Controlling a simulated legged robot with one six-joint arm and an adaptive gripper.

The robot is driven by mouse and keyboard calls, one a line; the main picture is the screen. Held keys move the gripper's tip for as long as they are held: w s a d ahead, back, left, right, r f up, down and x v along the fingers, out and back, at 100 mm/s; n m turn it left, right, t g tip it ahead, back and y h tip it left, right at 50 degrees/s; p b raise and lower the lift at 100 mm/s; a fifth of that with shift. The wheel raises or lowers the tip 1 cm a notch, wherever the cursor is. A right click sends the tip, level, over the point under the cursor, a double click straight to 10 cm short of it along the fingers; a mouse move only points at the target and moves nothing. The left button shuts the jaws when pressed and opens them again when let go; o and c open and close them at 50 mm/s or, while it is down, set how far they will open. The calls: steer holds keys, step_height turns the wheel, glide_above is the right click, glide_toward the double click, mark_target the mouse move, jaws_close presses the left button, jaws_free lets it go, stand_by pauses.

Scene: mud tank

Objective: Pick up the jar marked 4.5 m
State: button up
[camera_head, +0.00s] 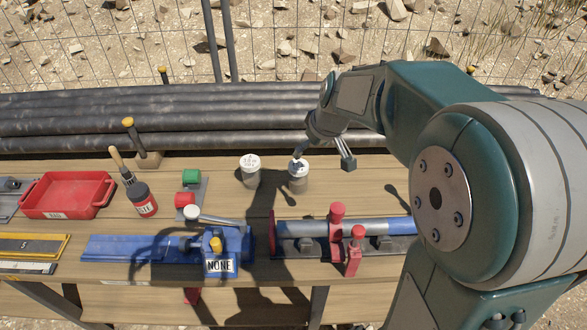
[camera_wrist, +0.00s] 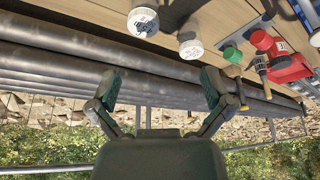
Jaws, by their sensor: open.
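Two grey jars with white, dark-marked lids stand upright on the wooden bench: a left jar (camera_head: 251,176) and a right jar (camera_head: 298,182). The lid writing is too small to read surely, so I cannot tell which is marked 4.5 m. My gripper (camera_head: 324,158) is open and empty, its fingers spread near the right jar; one finger overlaps that jar's lid in the head view. In the wrist view, my gripper (camera_wrist: 161,88) has pipes between its fingers. The jars' lids (camera_wrist: 143,21) (camera_wrist: 190,49) show beyond the fingertips, near the top.
Black pipes (camera_head: 80,115) lie behind the bench, before a wire fence. A red tray (camera_head: 62,197), brush and dark bottle (camera_head: 142,200), and red and green blocks (camera_head: 190,177) stand left. A blue vise (camera_head: 222,243) and a clamped pipe rig (camera_head: 338,222) stand in front of the jars.

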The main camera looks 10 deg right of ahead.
glide_toward(299, 165)
steer(key=shift+n, duration=0.5)
steer(key=x, duration=0.4)
steer(key=shift+s+a+f, duration=0.1)
steer(key=shift+a+f, duration=0.15)
steer(key=shift+f, duration=0.15)
steer(key=shift+w+d+f, duration=0.15)
steer(key=shift+w+f, duration=0.1)
steer(key=shift+f, duration=0.25)
steer(key=x, duration=0.3)
steer(key=shift+w+f, duration=0.3)
steer(key=shift+w+a+f, duration=0.15)
steer(key=shift+a+f, duration=0.15)
steer(key=shift+f, duration=0.1)
steer(key=shift+d, duration=0.1)
steer(key=c, duration=1.1)
